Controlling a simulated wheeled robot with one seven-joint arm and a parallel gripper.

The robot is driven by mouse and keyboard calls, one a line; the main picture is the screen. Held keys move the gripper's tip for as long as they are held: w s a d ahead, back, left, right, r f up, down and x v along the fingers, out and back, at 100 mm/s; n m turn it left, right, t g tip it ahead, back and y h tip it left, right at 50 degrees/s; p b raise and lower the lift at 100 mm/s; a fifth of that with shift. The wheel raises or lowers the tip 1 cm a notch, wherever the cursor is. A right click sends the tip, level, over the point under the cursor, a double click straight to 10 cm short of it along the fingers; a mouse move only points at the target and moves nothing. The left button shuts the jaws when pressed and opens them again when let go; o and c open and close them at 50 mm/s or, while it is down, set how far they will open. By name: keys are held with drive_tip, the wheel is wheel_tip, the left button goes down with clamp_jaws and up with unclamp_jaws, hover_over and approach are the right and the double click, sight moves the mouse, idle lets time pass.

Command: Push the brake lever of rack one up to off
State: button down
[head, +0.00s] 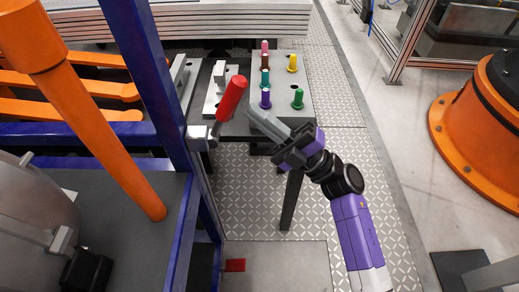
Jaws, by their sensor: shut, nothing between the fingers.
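The brake lever (232,98) has a thick red handle. It sits on a metal bracket (203,136) at the blue rack post (151,85), left of the picture's middle. The handle slants from the bracket towards the upper right. My gripper (254,112) is shut and empty, with its grey fingers pointing to the upper left. In the picture the fingertips lie just right of the red handle. I cannot tell whether they touch it or how their heights compare. No on or off marking is readable.
An orange bar (105,135) slants across the left. A large orange round base (480,135) stands at the right. The patterned floor (255,215) below is mostly open.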

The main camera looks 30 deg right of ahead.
drive_tip(key=shift+w+a+r+p, duration=0.2)
drive_tip(key=shift+a+r+p, duration=0.15)
drive_tip(key=shift+r, duration=0.15)
drive_tip(key=shift+w+a+r+p, duration=0.2)
drive_tip(key=shift+a+r+p, duration=0.15)
drive_tip(key=shift+r, duration=0.1)
